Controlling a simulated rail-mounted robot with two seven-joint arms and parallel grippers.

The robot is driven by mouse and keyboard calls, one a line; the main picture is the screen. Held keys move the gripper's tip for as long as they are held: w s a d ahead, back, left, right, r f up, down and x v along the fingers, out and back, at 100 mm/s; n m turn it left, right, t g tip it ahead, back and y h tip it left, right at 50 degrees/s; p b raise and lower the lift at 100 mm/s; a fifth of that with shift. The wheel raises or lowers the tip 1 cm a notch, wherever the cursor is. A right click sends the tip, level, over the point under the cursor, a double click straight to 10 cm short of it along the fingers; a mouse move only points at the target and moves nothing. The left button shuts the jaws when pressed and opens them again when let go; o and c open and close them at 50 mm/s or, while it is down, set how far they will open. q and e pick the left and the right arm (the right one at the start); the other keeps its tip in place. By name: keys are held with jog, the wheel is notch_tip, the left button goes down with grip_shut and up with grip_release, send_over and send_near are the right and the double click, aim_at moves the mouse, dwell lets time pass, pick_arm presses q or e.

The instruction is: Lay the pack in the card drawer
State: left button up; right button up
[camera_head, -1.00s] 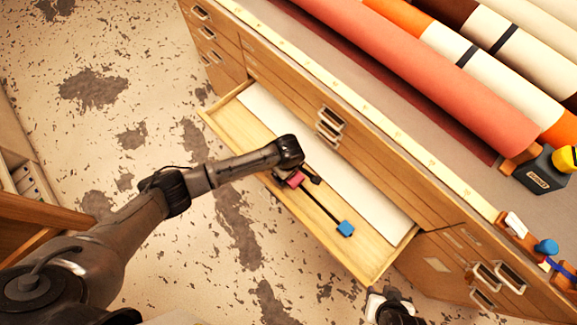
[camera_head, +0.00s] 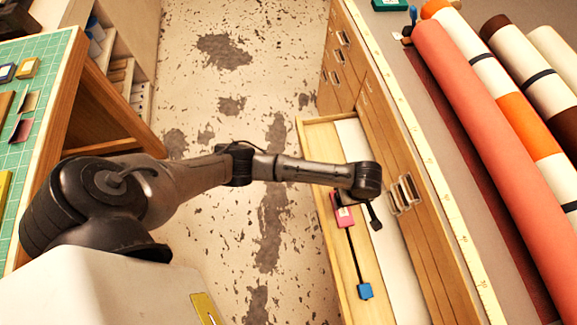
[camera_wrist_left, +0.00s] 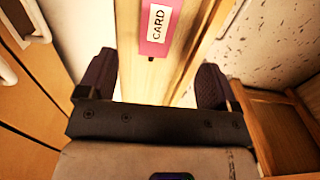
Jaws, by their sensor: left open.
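The open drawer (camera_head: 312,125) is pulled out from the wooden cabinet, with a pale inside. A pink tag (camera_head: 344,216) sits on its wooden part and reads CARD in the left wrist view (camera_wrist_left: 158,27). My left gripper (camera_head: 357,208) is over the drawer beside the pink tag. In the left wrist view its dark fingers (camera_wrist_left: 155,82) are spread, with the drawer's wood behind the gap and nothing held. I cannot make out a pack in the drawer. My right gripper is out of view.
The cabinet top (camera_head: 440,165) carries several long rolls, a coral one (camera_head: 490,150) nearest. At the left is a bench with a green cutting mat (camera_head: 40,110) holding small items, including a yellow one (camera_head: 28,67). Bare floor (camera_head: 230,110) lies between.

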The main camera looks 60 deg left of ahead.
pick_arm(q)
jog(key=s+d+m+t+h, duration=0.25)
jog(key=s+m, duration=0.55)
jog(key=s, duration=0.4)
jog(key=s+a+r+m+y, duration=0.1)
jog(key=s+a+r+m, duration=0.1)
jog(key=s+a, duration=0.3)
jog(key=s+a+r+m+t+y, duration=0.1)
jog(key=s+a+r+m, duration=0.1)
jog(key=s+a+m, duration=0.3)
jog(key=s, duration=0.3)
jog(key=shift+a+r, duration=0.3)
jog(key=shift+r, duration=0.1)
